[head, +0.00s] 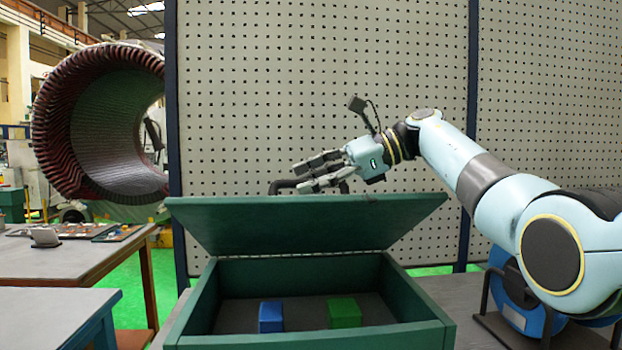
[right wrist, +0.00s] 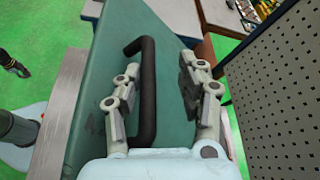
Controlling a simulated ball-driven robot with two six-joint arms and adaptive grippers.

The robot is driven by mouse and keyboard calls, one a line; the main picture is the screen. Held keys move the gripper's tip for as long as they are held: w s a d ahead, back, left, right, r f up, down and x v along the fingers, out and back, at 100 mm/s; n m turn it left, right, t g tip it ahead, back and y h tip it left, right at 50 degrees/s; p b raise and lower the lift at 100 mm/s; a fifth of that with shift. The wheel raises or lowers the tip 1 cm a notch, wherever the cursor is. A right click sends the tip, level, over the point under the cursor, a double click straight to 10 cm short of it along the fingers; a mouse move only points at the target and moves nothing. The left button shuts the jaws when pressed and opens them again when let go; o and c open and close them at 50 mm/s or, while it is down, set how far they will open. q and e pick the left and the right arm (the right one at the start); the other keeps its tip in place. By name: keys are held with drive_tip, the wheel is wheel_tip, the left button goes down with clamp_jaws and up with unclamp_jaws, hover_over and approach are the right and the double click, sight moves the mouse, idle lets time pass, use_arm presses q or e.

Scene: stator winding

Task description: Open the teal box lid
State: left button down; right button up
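The teal box (head: 400,335) stands open in front of me, and I see into it. Its lid (head: 300,226) is raised and tilted at the back; it also fills the middle of the right wrist view (right wrist: 72,140). A black bar handle (head: 284,186) shows at the lid's upper edge. In the right wrist view the handle (right wrist: 147,92) lies between the fingers, close to the left one. My right gripper (head: 306,173) is just above the lid's upper edge, fingers apart with a clear gap to the handle on one side. My left gripper is not in view.
A blue block (head: 271,316) and a green block (head: 345,313) lie in the box. A perforated panel (head: 300,90) stands close behind the box and arm. A blue object on a dark stand (head: 520,300) is at the right. Tables (head: 80,262) stand at the left.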

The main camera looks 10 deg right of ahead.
drive_tip(key=shift+r, duration=0.1)
drive_tip(key=shift+s, duration=0.1)
drive_tip(key=v, duration=1.2)
